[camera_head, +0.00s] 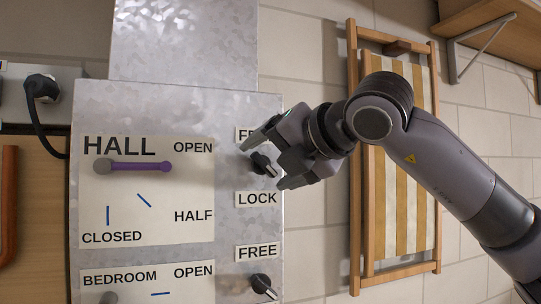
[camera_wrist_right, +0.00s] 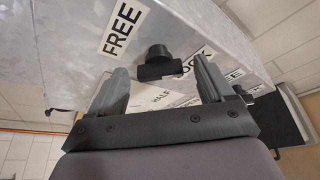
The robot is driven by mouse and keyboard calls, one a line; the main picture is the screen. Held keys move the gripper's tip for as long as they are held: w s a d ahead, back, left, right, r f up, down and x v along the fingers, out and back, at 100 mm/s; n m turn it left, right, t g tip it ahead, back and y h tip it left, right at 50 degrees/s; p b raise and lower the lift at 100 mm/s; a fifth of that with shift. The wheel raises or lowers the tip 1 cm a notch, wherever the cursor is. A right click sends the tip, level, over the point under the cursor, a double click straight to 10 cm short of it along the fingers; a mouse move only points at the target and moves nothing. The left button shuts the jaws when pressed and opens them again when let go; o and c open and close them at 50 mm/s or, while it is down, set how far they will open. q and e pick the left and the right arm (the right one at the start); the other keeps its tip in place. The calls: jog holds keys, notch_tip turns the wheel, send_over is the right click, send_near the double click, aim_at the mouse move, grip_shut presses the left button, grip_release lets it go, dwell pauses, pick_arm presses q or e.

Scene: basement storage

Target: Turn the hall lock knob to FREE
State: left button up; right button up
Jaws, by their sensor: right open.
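The hall lock knob (camera_head: 261,161) is black and sits on the grey metal panel, between an upper label partly covered by my gripper, with "F" showing, and the LOCK label (camera_head: 257,199). A pale mark on it points to the lower right in the head view. My right gripper (camera_head: 268,161) is open, with one finger above and one below the knob. In the right wrist view the knob (camera_wrist_right: 157,62) shows between and just beyond the fingertips; I see no clear contact. The FREE label (camera_wrist_right: 122,30) is left of it, LOCK partly behind it. My left gripper is not in view.
The purple hall lever (camera_head: 140,167) points toward OPEN. A second black knob (camera_head: 263,286) sits lower, below another FREE label (camera_head: 258,252). A striped folding chair (camera_head: 400,200) leans on the wall behind my right arm. A black plug and cable (camera_head: 41,90) are at left.

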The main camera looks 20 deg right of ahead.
jog(key=shift+w+a+f, duration=0.1)
jog(key=shift+w, duration=0.15)
jog(key=shift+c, duration=0.3)
jog(key=c, duration=1)
